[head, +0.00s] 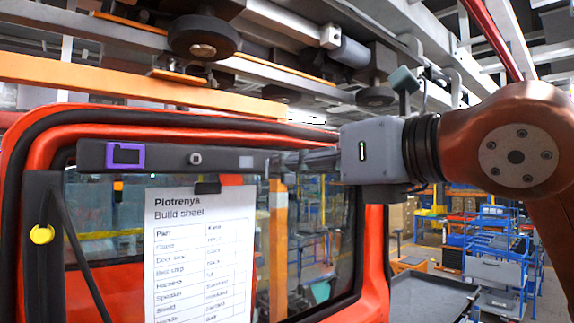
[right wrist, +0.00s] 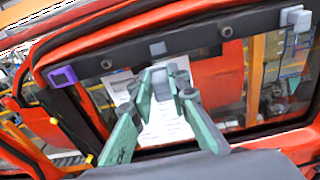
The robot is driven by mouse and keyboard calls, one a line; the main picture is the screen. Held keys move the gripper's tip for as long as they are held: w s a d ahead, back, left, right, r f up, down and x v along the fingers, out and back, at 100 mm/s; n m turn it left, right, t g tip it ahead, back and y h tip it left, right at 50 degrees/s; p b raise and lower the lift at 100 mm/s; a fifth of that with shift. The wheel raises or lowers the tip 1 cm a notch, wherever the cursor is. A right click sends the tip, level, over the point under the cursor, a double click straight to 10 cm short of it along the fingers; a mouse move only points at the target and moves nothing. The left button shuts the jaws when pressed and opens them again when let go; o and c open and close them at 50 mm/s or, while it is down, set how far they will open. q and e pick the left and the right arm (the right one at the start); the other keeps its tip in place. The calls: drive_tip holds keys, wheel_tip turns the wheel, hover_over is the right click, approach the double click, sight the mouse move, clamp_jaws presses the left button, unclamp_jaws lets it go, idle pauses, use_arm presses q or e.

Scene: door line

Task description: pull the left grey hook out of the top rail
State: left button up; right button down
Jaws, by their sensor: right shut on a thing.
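The top rail (head: 220,159) is a dark bar across the upper part of the red door's window; it also shows in the right wrist view (right wrist: 195,42). My right gripper (head: 285,163) comes in from the right in front of the rail. In the right wrist view its fingers (right wrist: 173,82) are shut on a small grey piece, the left grey hook (right wrist: 173,74), largely hidden by the fingertips. A light grey square (right wrist: 157,48) shows on the rail just beyond, and the held hook appears apart from it. Another grey hook (right wrist: 297,17) sits at the rail's right end. My left gripper is out of view.
A purple square frame (head: 125,155) marks the rail's left end. A build sheet (head: 200,250) hangs below the rail from a dark clip (head: 221,184). An orange beam (head: 140,88) and rollers (head: 203,38) are overhead. Blue carts stand behind at right.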

drive_tip(key=s+d+f+b, duration=0.6)
drive_tip(key=s+f+b, duration=0.2)
drive_tip(key=f+b, duration=0.1)
drive_tip(key=shift+s+d+f, duration=0.15)
drive_tip(key=shift+s+f, duration=0.15)
drive_tip(key=shift+f, duration=0.5)
idle(0.3)
